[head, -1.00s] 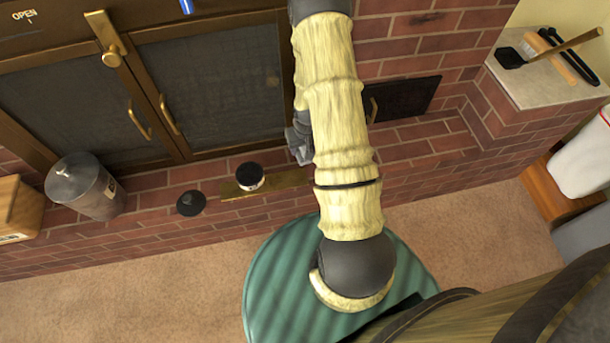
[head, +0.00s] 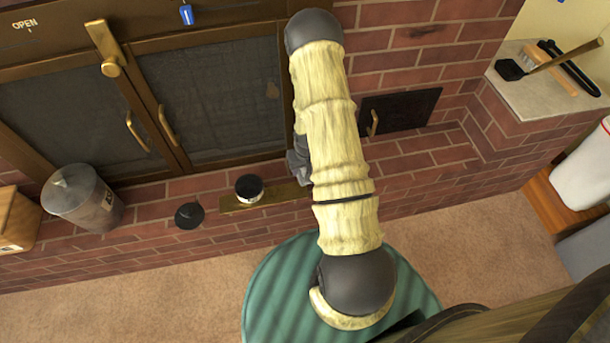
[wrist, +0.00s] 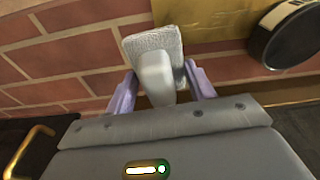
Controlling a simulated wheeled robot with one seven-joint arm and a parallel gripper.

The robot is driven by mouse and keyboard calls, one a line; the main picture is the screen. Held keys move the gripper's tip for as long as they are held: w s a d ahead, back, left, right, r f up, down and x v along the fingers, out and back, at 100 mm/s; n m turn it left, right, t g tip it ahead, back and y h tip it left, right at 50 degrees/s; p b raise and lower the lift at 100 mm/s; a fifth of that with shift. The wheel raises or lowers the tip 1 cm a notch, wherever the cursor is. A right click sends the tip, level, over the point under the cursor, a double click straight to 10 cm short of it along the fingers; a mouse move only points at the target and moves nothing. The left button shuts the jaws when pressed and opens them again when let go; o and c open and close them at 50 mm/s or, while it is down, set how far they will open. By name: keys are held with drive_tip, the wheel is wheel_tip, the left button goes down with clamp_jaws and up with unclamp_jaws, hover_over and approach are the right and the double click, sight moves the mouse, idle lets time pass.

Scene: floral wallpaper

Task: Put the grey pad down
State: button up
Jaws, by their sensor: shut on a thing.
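The grey pad (wrist: 153,42) shows in the wrist view, a light speckled rectangular head with a smooth pale grip (wrist: 156,78). My gripper (wrist: 161,88) is shut on that grip, with one lilac finger on each side. The pad is over the brick ledge, overlapping the brass plate's end in the picture; I cannot tell whether it touches either. In the head view my arm covers most of the gripper, and the pad cannot be made out. The brass plate (head: 283,194) lies on the ledge, and a dark-lidded tin (head: 249,188) stands on it, also in the wrist view (wrist: 285,38).
A small black object (head: 189,215) and a metal canister (head: 82,198) stand left on the brick ledge (head: 160,225). Glass doors with brass handles (head: 138,130) rise behind. A green round surface (head: 275,290) is below my arm. Bare ledge lies right of my arm.

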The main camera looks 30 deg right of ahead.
sight(305, 170)
drive_tip(key=shift+f+b, duration=0.5)
drive_tip(key=shift+f, duration=1.8)
drive_tip(key=shift+f, duration=0.1)
drive_tip(key=o, duration=1)
drive_tip(key=shift+c, duration=0.2)
drive_tip(key=shift+f, duration=0.1)
drive_tip(key=shift+f+b, duration=0.15)
drive_tip(key=shift+b, duration=0.3)
wheel_tip(305, 170, up, 18)
drive_tip(key=s+a+p, duration=0.1)
drive_tip(key=s+p, duration=0.1)
drive_tip(key=p, duration=0.3)
drive_tip(key=shift+f+p, duration=0.2)
drive_tip(key=shift+p, duration=0.2)
drive_tip(key=shift+a, duration=0.1)
